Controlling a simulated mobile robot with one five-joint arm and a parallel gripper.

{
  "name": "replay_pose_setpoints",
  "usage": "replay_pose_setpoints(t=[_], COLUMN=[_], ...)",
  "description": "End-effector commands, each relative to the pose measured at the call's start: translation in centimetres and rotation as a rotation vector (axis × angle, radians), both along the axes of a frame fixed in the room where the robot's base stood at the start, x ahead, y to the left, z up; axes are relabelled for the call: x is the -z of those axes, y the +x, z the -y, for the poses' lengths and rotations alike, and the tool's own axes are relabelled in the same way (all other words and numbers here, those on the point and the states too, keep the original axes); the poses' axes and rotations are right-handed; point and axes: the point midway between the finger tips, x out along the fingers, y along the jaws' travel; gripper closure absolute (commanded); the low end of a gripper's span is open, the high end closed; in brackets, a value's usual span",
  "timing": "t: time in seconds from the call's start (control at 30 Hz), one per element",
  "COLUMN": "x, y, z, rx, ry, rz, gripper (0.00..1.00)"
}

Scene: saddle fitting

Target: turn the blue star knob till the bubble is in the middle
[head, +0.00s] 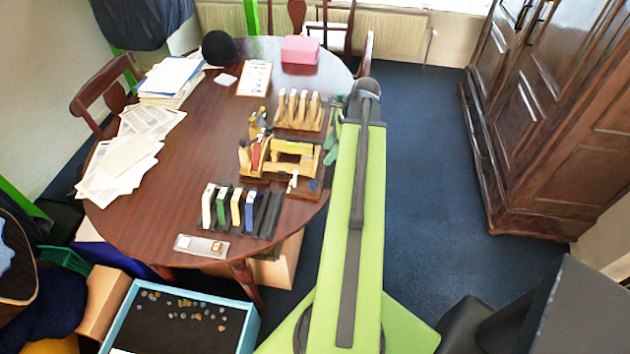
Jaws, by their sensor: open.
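A wooden fitting with a yellow frame (292,155) stands on a brown board near the right edge of the round table. A small blue piece (314,185), which looks like the star knob, sits at the board's front right corner. A small pale upright piece (292,181) is left of it. The bubble is too small to make out. My gripper (331,148) shows as green parts beside my arm, behind and slightly right of the blue piece and apart from it. It is open. My green arm hides part of it.
A dark rack of coloured blocks (241,212) stands in front of the fitting, and a wooden rack (299,112) behind it. A pale tray (201,246) lies at the table's front edge. Papers (125,157) cover the left side. Blue floor (430,150) is clear on the right.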

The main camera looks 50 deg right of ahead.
Motion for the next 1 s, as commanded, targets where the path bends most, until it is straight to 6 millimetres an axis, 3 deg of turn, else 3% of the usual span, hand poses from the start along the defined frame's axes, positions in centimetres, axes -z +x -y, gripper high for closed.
replay_pose_setpoints(t=[0.1,0.33,1.0], x=[-0.2,1.0,14.4], y=[-1.5,-1.4,2.8], z=[1.6,1.5,-1.7], rx=[0.102,0.113,0.110], ry=[0.029,0.032,0.031], rz=[-0.001,-0.002,-0.003], gripper=[0.49,0.49,0.49])
